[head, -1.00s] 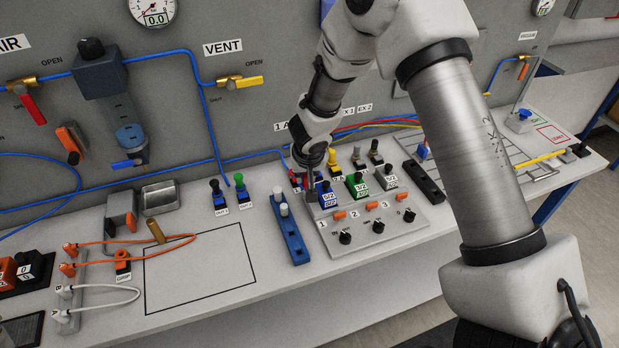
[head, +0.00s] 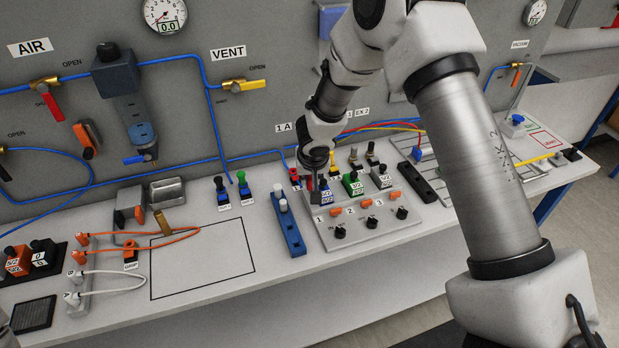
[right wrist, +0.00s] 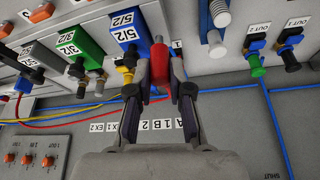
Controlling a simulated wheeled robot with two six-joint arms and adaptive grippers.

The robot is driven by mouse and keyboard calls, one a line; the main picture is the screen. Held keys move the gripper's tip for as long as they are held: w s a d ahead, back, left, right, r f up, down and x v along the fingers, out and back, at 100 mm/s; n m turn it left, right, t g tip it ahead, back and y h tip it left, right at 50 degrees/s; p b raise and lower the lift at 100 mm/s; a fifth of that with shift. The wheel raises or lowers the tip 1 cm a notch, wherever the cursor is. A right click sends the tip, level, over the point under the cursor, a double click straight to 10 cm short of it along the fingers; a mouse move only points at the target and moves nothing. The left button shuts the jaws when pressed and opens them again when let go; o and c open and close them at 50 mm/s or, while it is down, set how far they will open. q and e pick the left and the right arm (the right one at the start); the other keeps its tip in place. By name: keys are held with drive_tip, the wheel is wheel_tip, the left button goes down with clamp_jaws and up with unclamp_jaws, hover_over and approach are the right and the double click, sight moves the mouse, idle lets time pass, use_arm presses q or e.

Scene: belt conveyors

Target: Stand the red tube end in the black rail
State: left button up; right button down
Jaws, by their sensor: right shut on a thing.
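The red tube end (right wrist: 159,84) is a short red cylinder between the fingers of my right gripper (right wrist: 160,88) in the right wrist view. The gripper is shut on it, one finger on each side. In the head view my right gripper (head: 312,180) points down beside the blue valve at the left of the valve block, and red (head: 293,173) shows just left of it. The black rail (head: 421,184) lies right of the valve block.
The grey valve block (head: 372,225) has several coloured valves, orange buttons and black knobs. A blue rail (head: 291,232) with white tube ends stands left of it. Coloured tubes (head: 375,127) run behind the valves.

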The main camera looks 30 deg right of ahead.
drive_tip(key=shift+s+d+f+b, duration=0.15)
drive_tip(key=shift+d+f+b, duration=0.1)
drive_tip(key=shift+d+b, duration=0.4)
drive_tip(key=s+d+b, duration=0.1)
drive_tip(key=d, duration=0.2)
drive_tip(key=s+d+b, duration=0.1)
drive_tip(key=d, duration=0.2)
drive_tip(key=s+d+b, duration=0.2)
drive_tip(key=d, duration=0.1)
drive_tip(key=shift+d+r, duration=0.1)
drive_tip(key=s+d+p, duration=0.4)
drive_tip(key=d+p, duration=0.2)
drive_tip(key=d, duration=0.4)
drive_tip(key=s+d+p, duration=0.5)
drive_tip(key=d+p, duration=0.2)
drive_tip(key=d, duration=0.4)
drive_tip(key=shift+d, duration=0.15)
drive_tip(key=shift+w, duration=0.1)
wheel_tip(320, 180, down, 4)
drive_tip(key=b, duration=0.3)
drive_tip(key=shift+f, duration=0.2)
drive_tip(key=shift+r, duration=0.1)
